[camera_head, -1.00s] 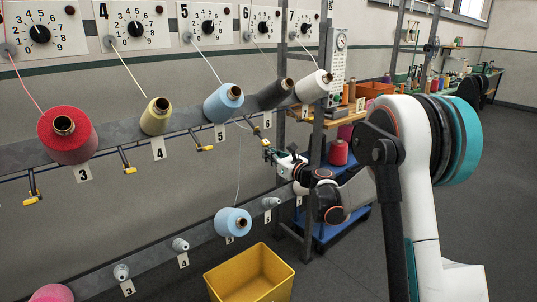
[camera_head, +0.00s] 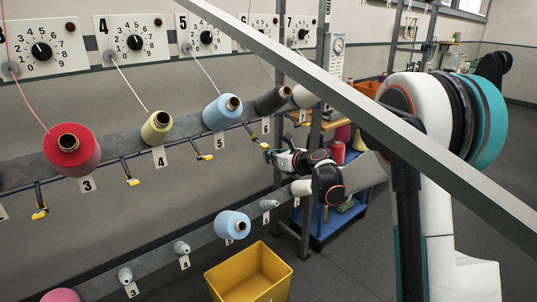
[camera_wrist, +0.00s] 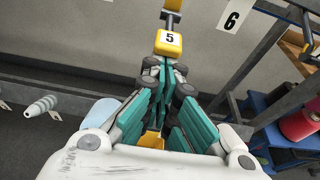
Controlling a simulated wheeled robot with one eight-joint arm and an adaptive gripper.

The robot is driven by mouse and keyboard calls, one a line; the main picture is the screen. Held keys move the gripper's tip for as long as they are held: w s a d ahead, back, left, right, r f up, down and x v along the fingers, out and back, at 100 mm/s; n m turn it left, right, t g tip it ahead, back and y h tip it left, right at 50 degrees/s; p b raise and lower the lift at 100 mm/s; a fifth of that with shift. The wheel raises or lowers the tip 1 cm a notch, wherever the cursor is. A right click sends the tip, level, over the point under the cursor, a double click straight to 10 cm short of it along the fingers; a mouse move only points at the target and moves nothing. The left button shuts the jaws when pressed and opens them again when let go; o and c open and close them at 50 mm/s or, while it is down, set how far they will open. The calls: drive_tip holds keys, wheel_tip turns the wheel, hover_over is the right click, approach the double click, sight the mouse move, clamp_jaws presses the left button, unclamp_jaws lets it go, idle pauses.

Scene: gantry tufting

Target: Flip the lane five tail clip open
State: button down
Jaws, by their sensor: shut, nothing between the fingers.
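The lane five tail clip (camera_wrist: 168,43) is a yellow block marked 5 on a dark stem, at the top centre of the wrist view. In the head view the yellow clip (camera_head: 263,145) shows small, just left of my gripper (camera_head: 271,154). In the wrist view my gripper (camera_wrist: 163,72) has its teal fingers together with nothing between them. Its tips lie just below the clip in the picture; I cannot tell whether they touch it. Whether the clip is open or closed is unclear.
The upper rail carries several yarn cones, including a red cone (camera_head: 70,150) and a blue cone (camera_head: 221,112). Other yellow clips (camera_head: 205,157) hang along it. A lower blue cone (camera_head: 233,225) sits above a yellow bin (camera_head: 248,275). A grey beam (camera_head: 370,110) crosses the head view.

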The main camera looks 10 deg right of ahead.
drive_tip(key=r+g+p, duration=0.1)
drive_tip(key=r+g+h+p, duration=0.1)
drive_tip(key=p, duration=0.1)
drive_tip(key=shift+s+d, duration=0.1)
drive_tip(key=shift+s, duration=0.15)
drive_tip(key=shift+r+p, duration=0.45)
drive_tip(key=shift+r, duration=0.4)
drive_tip(key=shift+f, duration=0.1)
approach(267, 148)
drive_tip(key=shift+s+d+f, duration=0.1)
drive_tip(key=shift+s+d, duration=0.15)
drive_tip(key=shift+s, duration=0.2)
drive_tip(key=shift+s+d+f, duration=0.1)
drive_tip(key=shift+s+d, duration=0.15)
drive_tip(key=shift+s, duration=0.2)
